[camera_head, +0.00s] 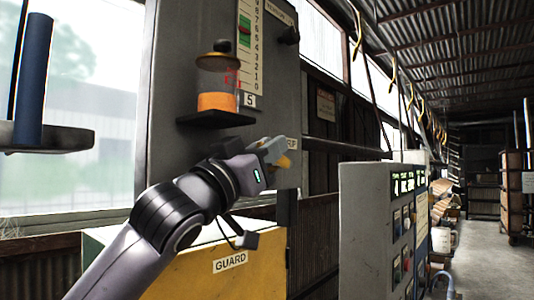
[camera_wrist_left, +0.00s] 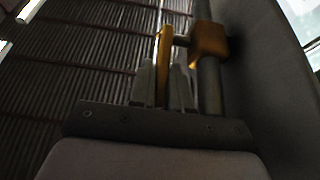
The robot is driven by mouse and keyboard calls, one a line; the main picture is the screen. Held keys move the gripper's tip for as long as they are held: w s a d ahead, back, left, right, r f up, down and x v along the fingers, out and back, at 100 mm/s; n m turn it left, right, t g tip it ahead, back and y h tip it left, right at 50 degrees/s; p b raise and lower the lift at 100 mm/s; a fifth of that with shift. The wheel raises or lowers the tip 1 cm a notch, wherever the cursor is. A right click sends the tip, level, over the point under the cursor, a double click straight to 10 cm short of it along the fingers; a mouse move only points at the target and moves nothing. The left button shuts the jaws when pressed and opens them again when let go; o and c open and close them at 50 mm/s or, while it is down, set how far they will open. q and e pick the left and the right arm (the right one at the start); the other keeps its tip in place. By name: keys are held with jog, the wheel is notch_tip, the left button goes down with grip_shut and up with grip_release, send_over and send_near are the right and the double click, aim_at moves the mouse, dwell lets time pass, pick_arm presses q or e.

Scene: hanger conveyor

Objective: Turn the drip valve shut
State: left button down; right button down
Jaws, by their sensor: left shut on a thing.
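The drip valve shows in the left wrist view as an orange-yellow body (camera_wrist_left: 209,43) on a dark pipe. Its yellow lever (camera_wrist_left: 164,50) stands left of the body and runs down between my fingers. My left gripper (camera_wrist_left: 163,88) is shut on this lever, one grey finger on either side. In the head view my left gripper (camera_head: 277,152) is at the grey panel, below and right of the oil cup (camera_head: 218,77). A little yellow of the valve (camera_head: 284,162) shows by the fingers; the rest is hidden behind them. My right gripper is not in view.
The oil cup with orange liquid stands on a dark shelf (camera_head: 215,119). A numbered scale (camera_head: 250,45) is above. A yellow guard box (camera_head: 235,275) sits below my arm. A grey control cabinet (camera_head: 375,230) stands to the right. The aisle floor (camera_head: 490,270) at far right is clear.

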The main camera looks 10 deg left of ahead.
pick_arm(q)
jog(key=shift+r, duration=0.15)
jog(key=c, duration=1.4)
grip_release()
jog(key=shift+c, duration=0.2)
jog(key=b+v, duration=0.3)
jog(key=v, duration=0.4)
jog(key=shift+s+r, duration=0.1)
jog(key=shift+r, duration=0.05)
